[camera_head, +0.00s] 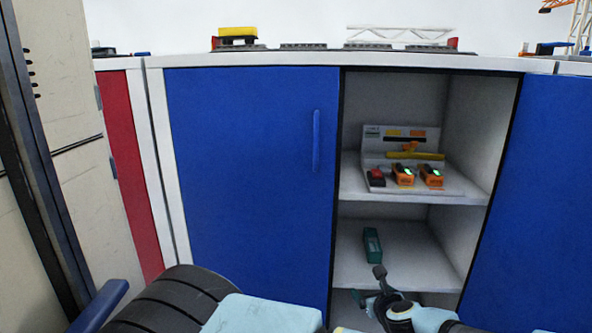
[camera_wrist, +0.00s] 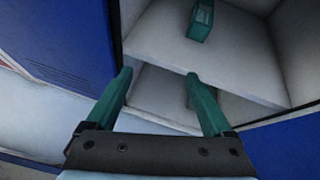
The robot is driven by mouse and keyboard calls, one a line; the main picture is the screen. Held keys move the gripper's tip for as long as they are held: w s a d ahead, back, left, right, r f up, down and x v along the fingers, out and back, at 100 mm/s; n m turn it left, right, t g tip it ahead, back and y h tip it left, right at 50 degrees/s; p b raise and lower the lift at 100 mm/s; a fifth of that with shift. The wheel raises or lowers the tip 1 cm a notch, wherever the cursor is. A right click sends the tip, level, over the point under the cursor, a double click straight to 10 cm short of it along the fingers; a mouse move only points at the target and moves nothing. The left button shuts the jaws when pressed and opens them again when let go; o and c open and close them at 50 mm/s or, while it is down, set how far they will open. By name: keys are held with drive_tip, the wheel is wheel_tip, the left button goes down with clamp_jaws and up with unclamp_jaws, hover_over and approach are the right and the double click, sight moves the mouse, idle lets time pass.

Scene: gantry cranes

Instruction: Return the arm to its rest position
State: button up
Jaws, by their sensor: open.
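My gripper (camera_head: 377,291) is at the bottom of the head view, in front of the open cabinet's lower part. In the wrist view my gripper (camera_wrist: 158,82) shows two teal fingers spread apart with nothing between them. The fingers point toward the edge of the cabinet's lower shelf (camera_wrist: 215,70). A small dark green box-like device (camera_head: 372,245) stands on that shelf, beyond the fingertips and apart from them. It also shows at the top of the wrist view (camera_wrist: 201,20). Part of my arm is hidden below the head view's lower edge.
A charging stand (camera_head: 410,183) with orange and red devices sits on the upper shelf (camera_head: 400,194). A closed blue door (camera_head: 240,170) is left of the opening, another blue panel (camera_head: 545,200) right. A beige locker (camera_head: 75,150) stands far left. Crane models line the white countertop (camera_head: 330,60).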

drive_tip(key=s+a+n+g+y, duration=0.35)
drive_tip(key=a+n+g, duration=0.55)
drive_tip(key=a+n, duration=0.5)
drive_tip(key=s+a+r+n+g+h, duration=0.1)
drive_tip(key=s+a+r+n+h, duration=0.1)
drive_tip(key=a+r+n, duration=0.6)
drive_tip(key=s+a+r+n+g+h, duration=0.15)
drive_tip(key=a+r+n, duration=0.25)
drive_tip(key=r+n, duration=0.8)
wheel_tip(320, 180, up, 25)
drive_tip(key=m+p, duration=0.1)
drive_tip(key=p, duration=2.3)
drive_tip(key=shift+s+f+t+h, duration=0.15)
drive_tip(key=shift+s+t+h, duration=0.25)
drive_tip(key=shift+s+t, duration=0.05)
drive_tip(key=shift+d, duration=0.1)
